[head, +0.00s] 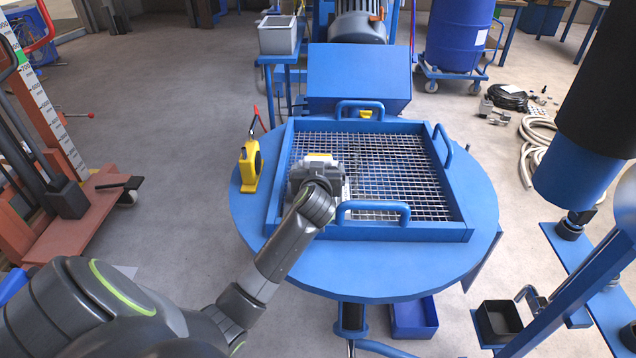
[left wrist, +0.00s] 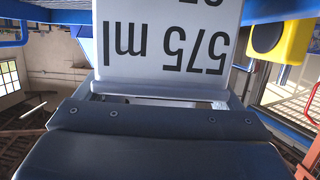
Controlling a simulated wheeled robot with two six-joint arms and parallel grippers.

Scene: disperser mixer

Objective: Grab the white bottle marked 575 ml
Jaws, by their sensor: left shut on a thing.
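The white bottle fills the top middle of the left wrist view (left wrist: 160,72), with "575 ml" printed upside down in dark letters. In the head view a small white part of it (head: 320,158) shows past my left gripper (head: 318,172). My left gripper is shut on the bottle, at the left part of the blue-framed wire grid (head: 400,165). The gripper and wrist hide most of the bottle in the head view, so I cannot tell whether it touches the grid. My right gripper is not in view.
The grid frame has raised blue handles (head: 373,211) and sits on a round blue table (head: 340,275). A yellow device (head: 250,165) stands left of the frame. A blue mixer cylinder (head: 575,182) hangs at the right. Open floor lies to the left.

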